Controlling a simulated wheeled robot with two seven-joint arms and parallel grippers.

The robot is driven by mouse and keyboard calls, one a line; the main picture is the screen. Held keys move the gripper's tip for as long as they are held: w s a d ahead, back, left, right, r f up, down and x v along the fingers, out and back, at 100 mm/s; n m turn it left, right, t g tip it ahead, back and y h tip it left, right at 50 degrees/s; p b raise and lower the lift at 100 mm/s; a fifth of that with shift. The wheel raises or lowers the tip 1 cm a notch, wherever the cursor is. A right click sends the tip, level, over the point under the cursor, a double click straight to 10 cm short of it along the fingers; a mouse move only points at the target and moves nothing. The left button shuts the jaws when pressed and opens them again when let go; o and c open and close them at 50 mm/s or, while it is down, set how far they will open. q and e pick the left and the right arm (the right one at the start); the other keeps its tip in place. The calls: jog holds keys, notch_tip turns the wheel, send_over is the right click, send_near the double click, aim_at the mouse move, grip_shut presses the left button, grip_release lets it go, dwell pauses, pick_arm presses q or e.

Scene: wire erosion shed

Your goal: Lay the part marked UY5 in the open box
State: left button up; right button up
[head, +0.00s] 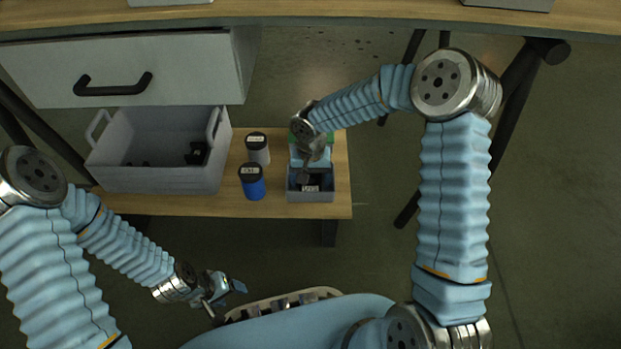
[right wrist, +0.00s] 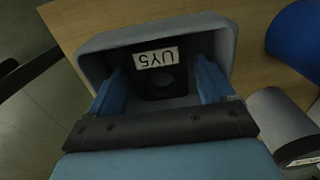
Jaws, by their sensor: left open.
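The part marked UY5 (right wrist: 157,75) is black with a white label and a round hole. My left gripper (head: 222,290) is open and empty, low near my base.
A grey bin (head: 150,180) with handles holds a dark part (head: 196,153). A drawer unit (head: 130,70) is above the bin.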

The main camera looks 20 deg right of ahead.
jog(key=shift+o, duration=0.4)
jog(key=shift+r+p, duration=0.3)
jog(key=shift+r, duration=0.2)
notch_tip(320, 180, up, 7)
jog(key=p, duration=0.1)
